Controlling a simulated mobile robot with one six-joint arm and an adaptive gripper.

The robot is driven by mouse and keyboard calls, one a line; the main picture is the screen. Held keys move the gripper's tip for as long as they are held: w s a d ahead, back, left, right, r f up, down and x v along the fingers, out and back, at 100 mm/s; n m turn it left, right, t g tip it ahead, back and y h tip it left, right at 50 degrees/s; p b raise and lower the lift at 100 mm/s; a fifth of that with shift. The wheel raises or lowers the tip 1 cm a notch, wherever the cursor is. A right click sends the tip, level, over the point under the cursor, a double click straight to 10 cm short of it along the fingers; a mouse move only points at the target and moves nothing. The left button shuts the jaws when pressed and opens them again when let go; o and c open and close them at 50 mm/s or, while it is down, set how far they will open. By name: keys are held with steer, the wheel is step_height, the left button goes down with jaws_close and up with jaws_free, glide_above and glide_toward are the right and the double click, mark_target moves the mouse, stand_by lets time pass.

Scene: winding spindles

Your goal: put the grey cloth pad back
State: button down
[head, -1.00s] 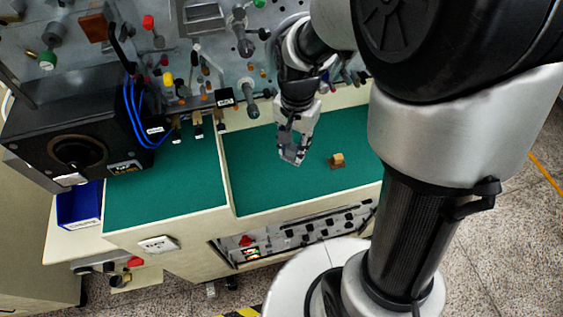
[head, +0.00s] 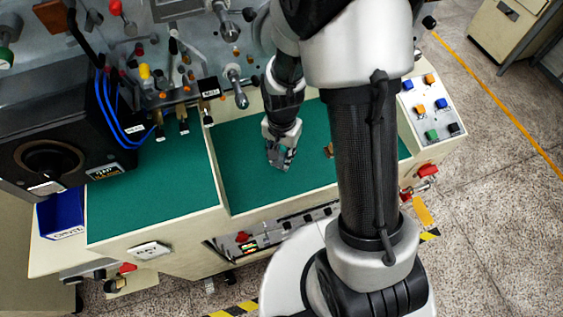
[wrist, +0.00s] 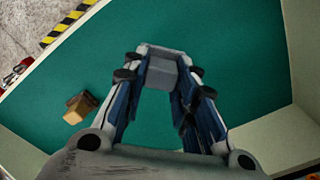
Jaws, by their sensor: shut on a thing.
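My gripper (head: 282,160) is over the right-hand green-lined bay (head: 245,185) of the bench, pointing down. In the wrist view my gripper (wrist: 163,68) has its fingers closed on a small grey block-like piece, which I take to be the grey cloth pad (wrist: 163,76). The pad sits between the fingertips, with green surface showing around it. In the head view the fingers mostly hide the pad. I cannot tell whether it touches the green surface.
A small wooden block on a brown base (wrist: 77,107) lies on the green surface; in the head view my arm partly hides it (head: 328,150). A black machine (head: 60,140) stands left, a blue bin (head: 60,217) below it. A button panel (head: 430,107) is at right.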

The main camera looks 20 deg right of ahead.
mark_target(282, 162)
step_height(282, 162, down, 5)
steer(key=shift+r+b, duration=0.15)
steer(key=shift+b, duration=0.4)
steer(key=shift+r, duration=0.1)
steer(key=c, duration=1.3)
jaws_free()
